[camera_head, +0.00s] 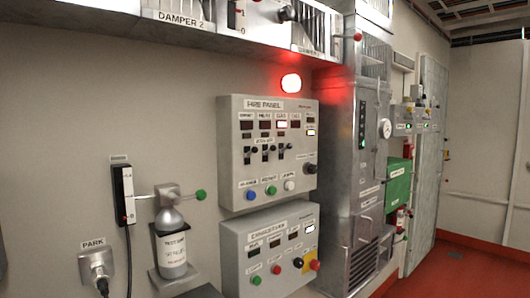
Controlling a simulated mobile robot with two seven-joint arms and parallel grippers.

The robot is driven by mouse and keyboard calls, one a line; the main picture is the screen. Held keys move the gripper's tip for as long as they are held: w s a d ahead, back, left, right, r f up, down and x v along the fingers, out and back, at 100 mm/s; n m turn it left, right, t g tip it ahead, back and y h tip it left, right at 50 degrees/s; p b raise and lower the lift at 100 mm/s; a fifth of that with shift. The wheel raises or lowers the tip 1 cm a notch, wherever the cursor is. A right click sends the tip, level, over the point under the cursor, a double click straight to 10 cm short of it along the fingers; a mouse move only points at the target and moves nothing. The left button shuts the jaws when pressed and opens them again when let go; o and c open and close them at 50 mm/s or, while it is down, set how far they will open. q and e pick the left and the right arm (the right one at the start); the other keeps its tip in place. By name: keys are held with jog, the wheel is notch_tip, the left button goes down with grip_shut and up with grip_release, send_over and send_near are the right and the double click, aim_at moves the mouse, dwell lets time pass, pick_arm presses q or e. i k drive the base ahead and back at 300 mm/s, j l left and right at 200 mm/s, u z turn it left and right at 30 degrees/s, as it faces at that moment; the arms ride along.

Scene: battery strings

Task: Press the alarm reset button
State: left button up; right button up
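A grey box labelled FIRE PANEL (268,152) is fixed to the wall at the centre. Its lower row has a blue button (250,195), a green button (271,190) and a white button (289,185), with a black knob (310,168) to their right. The small labels above these buttons are too blurred to read surely, so I cannot tell which one is the alarm reset. Dark displays, indicators and several toggle switches sit above them. A red alarm lamp (291,83) glows on the wall above the panel. Neither gripper is in view.
A second control box (270,250) with buttons hangs just below. A grey bottle (172,250) with a green-knobbed valve stands left on a bracket. A metal duct (195,30) overhangs above. A tall metal cabinet (362,190) stands right; red floor (450,270) is open beyond.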

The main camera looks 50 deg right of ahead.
aim_at(272, 190)
jog(key=z, duration=1.6)
